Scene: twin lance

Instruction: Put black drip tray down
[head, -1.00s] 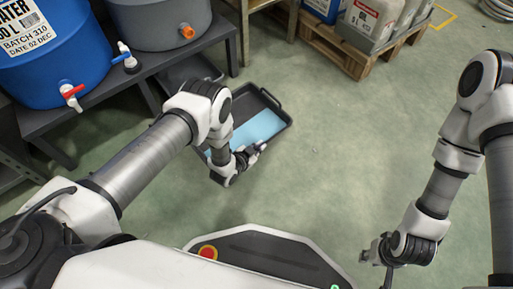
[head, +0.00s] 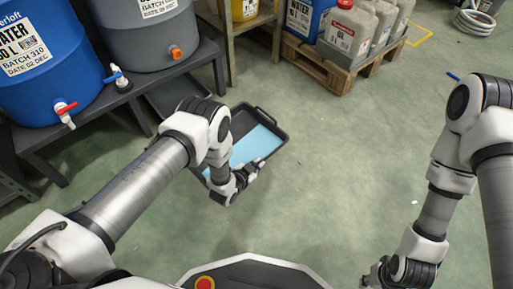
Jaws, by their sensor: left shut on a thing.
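The black drip tray (head: 281,133) is in the middle left of the head view, with light blue liquid (head: 252,148) in it. A raised handle shows at its far end. My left gripper (head: 252,172) is at the tray's near edge and shut on it. My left arm hides the tray's left side. The tray looks about level, but I cannot tell whether it touches the floor. My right gripper (head: 374,276) is at the bottom right, away from the tray, and partly cut off; its fingers are unclear.
A dark bench (head: 100,97) at the left bears a blue barrel (head: 45,60) and a grey barrel (head: 150,45) with taps. Another dark tray (head: 168,97) is beneath it. A pallet (head: 335,70) with canisters stands at the back.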

